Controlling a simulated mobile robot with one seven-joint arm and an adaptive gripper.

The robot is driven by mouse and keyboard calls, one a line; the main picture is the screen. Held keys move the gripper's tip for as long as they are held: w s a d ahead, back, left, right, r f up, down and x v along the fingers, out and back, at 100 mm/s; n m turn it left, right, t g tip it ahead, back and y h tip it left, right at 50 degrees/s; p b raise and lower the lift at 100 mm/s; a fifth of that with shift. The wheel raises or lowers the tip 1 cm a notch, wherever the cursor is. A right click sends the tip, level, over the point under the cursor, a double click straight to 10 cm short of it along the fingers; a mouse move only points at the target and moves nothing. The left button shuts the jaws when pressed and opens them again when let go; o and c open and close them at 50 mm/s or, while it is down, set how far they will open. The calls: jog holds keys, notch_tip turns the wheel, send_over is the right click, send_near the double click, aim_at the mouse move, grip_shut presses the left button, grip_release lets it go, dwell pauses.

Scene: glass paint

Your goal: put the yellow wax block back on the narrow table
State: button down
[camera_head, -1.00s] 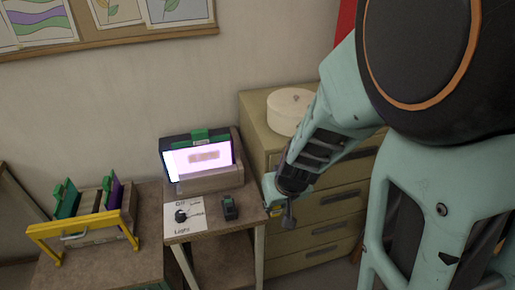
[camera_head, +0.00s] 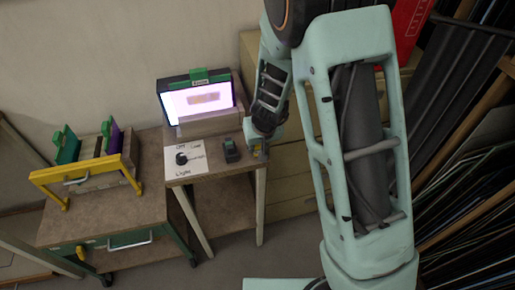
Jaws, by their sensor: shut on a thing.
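The narrow table (camera_head: 222,168) stands in the middle of the head view, with a brown top and pale legs. My gripper (camera_head: 258,153) is at the right edge of its top, reaching down from my arm. It is shut on a small yellowish thing, which looks like the yellow wax block (camera_head: 258,154). Only a little of the block shows. I cannot tell whether it touches the table top.
On the narrow table are a lit screen box (camera_head: 198,102), a labelled sheet with a black knob (camera_head: 182,158) and a small dark green-topped device (camera_head: 231,150). A cart with a yellow-framed rack (camera_head: 85,175) stands left. Dark racks (camera_head: 470,150) fill the right.

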jog(key=shift+f, duration=0.45)
jog(key=shift+r, duration=0.15)
jog(key=c, duration=1.7)
grip_release()
jog(key=shift+c, duration=0.2)
jog(key=p+v, duration=0.4)
jog(key=v, duration=0.8)
jog(key=shift+p, duration=0.3)
